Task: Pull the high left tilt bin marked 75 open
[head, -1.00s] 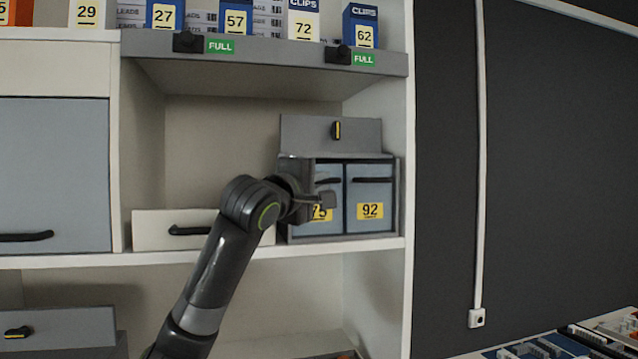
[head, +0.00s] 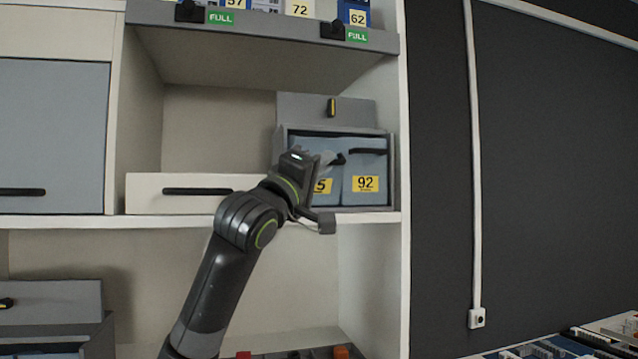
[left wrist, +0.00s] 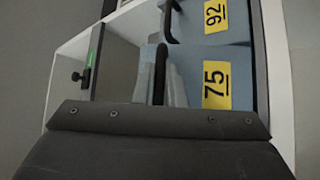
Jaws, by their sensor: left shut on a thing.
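The bin marked 75 (head: 325,186) is the left of two blue-grey tilt bins in a grey housing. My left gripper (head: 328,160) covers much of its front, so only the 5 of its label shows in the head view. In the left wrist view, the bin marked 75 (left wrist: 215,85) shows its full yellow label, turned sideways. My left gripper (left wrist: 160,88) is shut on its black handle (left wrist: 160,70). The bin's top appears tipped slightly outward compared with its neighbour. My right gripper is not in view.
The bin marked 92 (head: 365,184) stands shut immediately right, with its own black handle. A grey box with a yellow-marked knob (head: 331,107) sits above. A white drawer (head: 150,190) lies left on the same shelf. The white cabinet side (head: 402,120) bounds the right.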

